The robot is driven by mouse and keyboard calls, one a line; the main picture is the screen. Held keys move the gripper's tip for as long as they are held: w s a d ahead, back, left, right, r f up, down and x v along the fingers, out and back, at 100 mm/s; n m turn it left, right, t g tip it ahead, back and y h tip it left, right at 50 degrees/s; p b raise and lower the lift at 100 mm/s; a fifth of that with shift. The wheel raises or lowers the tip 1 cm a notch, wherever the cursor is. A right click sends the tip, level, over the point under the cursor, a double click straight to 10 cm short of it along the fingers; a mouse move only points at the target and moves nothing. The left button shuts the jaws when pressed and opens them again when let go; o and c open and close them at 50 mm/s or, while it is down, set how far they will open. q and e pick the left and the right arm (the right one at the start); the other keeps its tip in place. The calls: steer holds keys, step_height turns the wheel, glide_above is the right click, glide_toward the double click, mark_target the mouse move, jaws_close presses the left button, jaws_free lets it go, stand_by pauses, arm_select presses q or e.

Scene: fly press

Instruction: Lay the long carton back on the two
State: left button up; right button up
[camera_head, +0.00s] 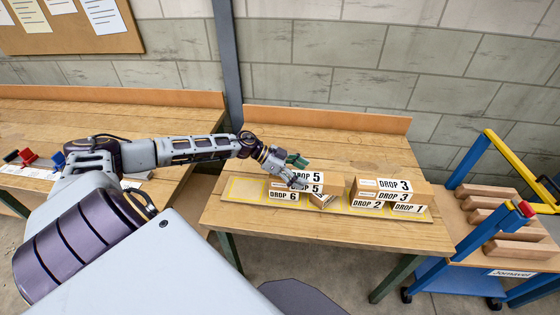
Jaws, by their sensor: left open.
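Cardboard cartons with white DROP labels stand in two groups on a board with yellow outlines (240,189) on the wooden bench. In the left group, a carton labelled DROP 5 (328,179) lies above another DROP 5 label, with a DROP 6 carton (283,196) low at left. A small carton (322,201) sits tilted beside them. In the right group, a long DROP 3 carton (415,187) lies on top, above DROP 2 (366,204) and DROP 1 (408,208) cartons. My left gripper (298,171) is open at the left group's upper left end; contact is unclear. My right gripper is out of view.
A blue and yellow trolley (470,237) with several wooden bars stands at the right. Another bench (60,115) with red and blue items is at the left. A low backboard (330,118) edges the middle bench, whose back and left surface is clear.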

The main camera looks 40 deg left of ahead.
mark_target(307, 176)
arm_select(q)
steer(key=shift+v, duration=3.4)
steer(key=shift+p+v, duration=0.9)
steer(key=shift+v, duration=1.3)
steer(key=shift+s+a, duration=0.15)
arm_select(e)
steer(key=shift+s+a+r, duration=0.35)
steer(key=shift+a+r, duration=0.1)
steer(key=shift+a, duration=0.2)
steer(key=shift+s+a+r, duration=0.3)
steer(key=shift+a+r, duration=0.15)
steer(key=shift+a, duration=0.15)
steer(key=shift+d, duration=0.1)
